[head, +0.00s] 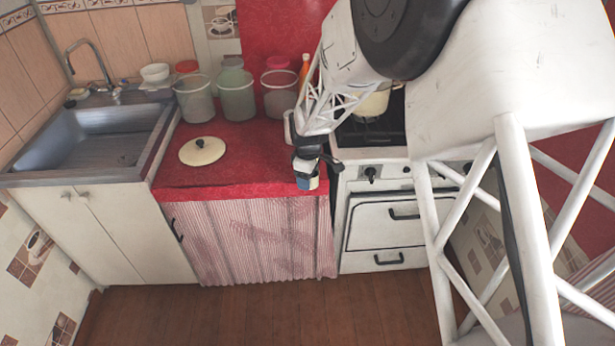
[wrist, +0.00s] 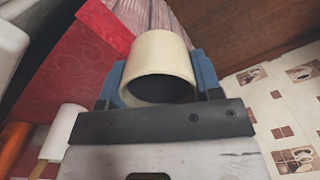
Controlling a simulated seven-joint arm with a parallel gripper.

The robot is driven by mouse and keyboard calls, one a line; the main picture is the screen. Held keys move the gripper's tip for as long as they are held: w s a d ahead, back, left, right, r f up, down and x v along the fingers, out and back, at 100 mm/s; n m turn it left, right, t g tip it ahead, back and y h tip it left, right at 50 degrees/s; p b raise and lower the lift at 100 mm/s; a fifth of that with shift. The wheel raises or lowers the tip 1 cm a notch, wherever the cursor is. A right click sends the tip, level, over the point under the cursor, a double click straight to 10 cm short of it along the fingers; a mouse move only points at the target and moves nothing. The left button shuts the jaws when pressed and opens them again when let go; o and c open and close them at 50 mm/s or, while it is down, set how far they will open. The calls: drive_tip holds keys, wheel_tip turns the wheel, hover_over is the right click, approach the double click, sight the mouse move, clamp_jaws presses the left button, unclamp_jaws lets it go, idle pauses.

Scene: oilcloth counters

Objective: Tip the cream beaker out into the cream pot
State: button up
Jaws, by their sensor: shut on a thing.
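The cream beaker (wrist: 160,45) is between the blue finger pads of my gripper (wrist: 159,80) in the wrist view. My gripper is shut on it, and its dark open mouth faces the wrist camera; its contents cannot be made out. In the head view my gripper (head: 307,174) is at the front right corner of the red counter, near the stove, and the beaker is mostly hidden there. The cream pot (head: 372,103) is on the stove top, behind and to the right of my gripper. My arm hides part of it.
A cream lid with a dark knob (head: 202,152) lies on the red counter (head: 245,165). Several tubs, including a green one (head: 237,97), stand along the back. The sink (head: 90,140) is at left, the stove (head: 385,215) at right. The counter's front middle is clear.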

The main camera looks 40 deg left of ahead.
drive_tip(key=shift+w, duration=0.1)
drive_tip(key=w+a+r+y, duration=0.1)
drive_tip(key=w+a+r, duration=0.2)
drive_tip(key=w+r, duration=0.35)
drive_tip(key=w+a+r+y, duration=0.1)
drive_tip(key=w+a+r, duration=0.2)
drive_tip(key=w, duration=0.6)
drive_tip(key=w+a+r+y, duration=0.1)
drive_tip(key=w+a+r, duration=0.2)
drive_tip(key=w+r, duration=0.3)
drive_tip(key=w+r+y, duration=0.1)
drive_tip(key=w+r, duration=0.2)
drive_tip(key=w, duration=0.6)
drive_tip(key=w+d+r+y, duration=0.1)
drive_tip(key=w+r, duration=0.3)
drive_tip(key=w, duration=0.6)
drive_tip(key=shift+w+r, duration=0.2)
drive_tip(key=shift+f, duration=0.15)
